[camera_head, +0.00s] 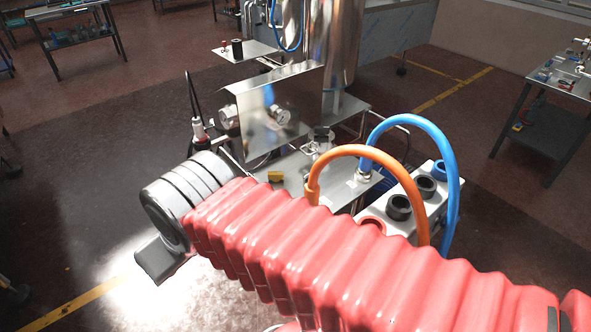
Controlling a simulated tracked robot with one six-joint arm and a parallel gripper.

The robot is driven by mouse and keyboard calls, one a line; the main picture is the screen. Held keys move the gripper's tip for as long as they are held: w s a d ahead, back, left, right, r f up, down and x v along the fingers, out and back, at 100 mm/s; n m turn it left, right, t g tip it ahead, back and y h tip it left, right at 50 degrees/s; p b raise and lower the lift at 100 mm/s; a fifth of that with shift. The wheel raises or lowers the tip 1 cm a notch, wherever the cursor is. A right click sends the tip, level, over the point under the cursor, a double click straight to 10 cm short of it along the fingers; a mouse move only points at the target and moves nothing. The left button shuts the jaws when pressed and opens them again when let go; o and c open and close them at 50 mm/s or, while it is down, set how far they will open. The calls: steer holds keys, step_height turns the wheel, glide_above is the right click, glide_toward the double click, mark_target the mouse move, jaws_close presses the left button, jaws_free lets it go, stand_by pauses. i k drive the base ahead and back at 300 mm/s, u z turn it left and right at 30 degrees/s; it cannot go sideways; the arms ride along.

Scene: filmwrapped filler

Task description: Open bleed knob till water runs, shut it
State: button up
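A steel filler machine stands at the centre, with a box-shaped housing (272,92). A round metal fitting (279,115) is on the housing's front and another round fitting (229,117) on its left side. A small metal fitting (318,142) stands on the steel deck in front. I cannot tell which of these is the bleed knob, and I see no running water. My red ribbed arm crosses the foreground and ends in dark rings at the left. I cannot make out my gripper's fingers.
An orange hose (370,153) and a blue hose (452,150) arch up beside a white block (445,195) with dark round sockets. A yellow item (275,176) lies on the deck. A tool bench (567,80) stands right. Floor at left is mostly clear.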

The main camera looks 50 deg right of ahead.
mark_target(275, 176)
steer(key=z, duration=0.55)
steer(key=i, duration=1)
steer(key=z, duration=0.05)
